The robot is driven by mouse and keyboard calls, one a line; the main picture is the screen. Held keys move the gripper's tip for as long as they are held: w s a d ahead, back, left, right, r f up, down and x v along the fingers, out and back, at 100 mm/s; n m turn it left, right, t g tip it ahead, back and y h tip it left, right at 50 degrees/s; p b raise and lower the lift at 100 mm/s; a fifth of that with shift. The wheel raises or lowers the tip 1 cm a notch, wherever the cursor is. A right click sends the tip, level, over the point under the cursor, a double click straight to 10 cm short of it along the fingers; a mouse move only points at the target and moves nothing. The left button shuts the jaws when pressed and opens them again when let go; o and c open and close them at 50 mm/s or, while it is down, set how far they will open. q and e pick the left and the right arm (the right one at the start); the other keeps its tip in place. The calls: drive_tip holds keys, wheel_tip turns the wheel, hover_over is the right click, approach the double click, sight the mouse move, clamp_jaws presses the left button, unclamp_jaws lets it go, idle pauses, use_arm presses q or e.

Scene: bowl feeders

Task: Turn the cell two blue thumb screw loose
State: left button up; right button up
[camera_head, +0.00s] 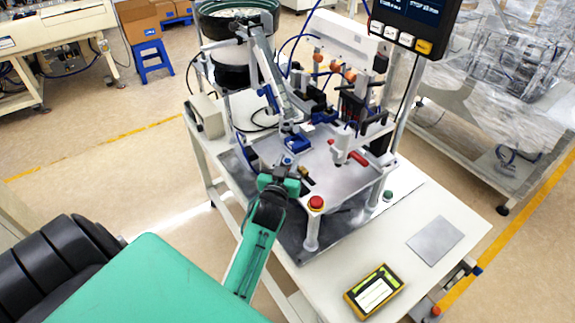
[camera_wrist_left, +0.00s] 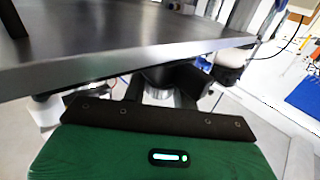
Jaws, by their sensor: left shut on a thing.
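My left gripper (camera_head: 287,168) reaches in from the lower left to the front left edge of the cell's metal plate (camera_head: 345,177). A small blue thumb screw (camera_head: 287,160) shows at its fingertips, and the gripper is shut on it. The fingers cover most of the screw. In the left wrist view my left gripper (camera_wrist_left: 165,88) has its dark fingers on either side of a roundish dark and pale part below the plate's edge (camera_wrist_left: 120,62). I cannot tell the screw's blue there. My right gripper is in neither view.
A red stop button (camera_head: 316,203) stands just right of my left gripper. A red handle (camera_head: 358,158) and a green button (camera_head: 388,195) are farther right. A bowl feeder (camera_head: 236,20) stands behind. A yellow-black device (camera_head: 374,291) and a grey plate (camera_head: 435,240) lie on the white table.

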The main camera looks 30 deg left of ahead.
use_arm(q)
drive_tip(key=shift+r+y, duration=0.1)
drive_tip(key=shift+y, duration=0.2)
idle(0.4)
drive_tip(key=o, duration=0.9)
drive_tip(key=shift+o, duration=0.2)
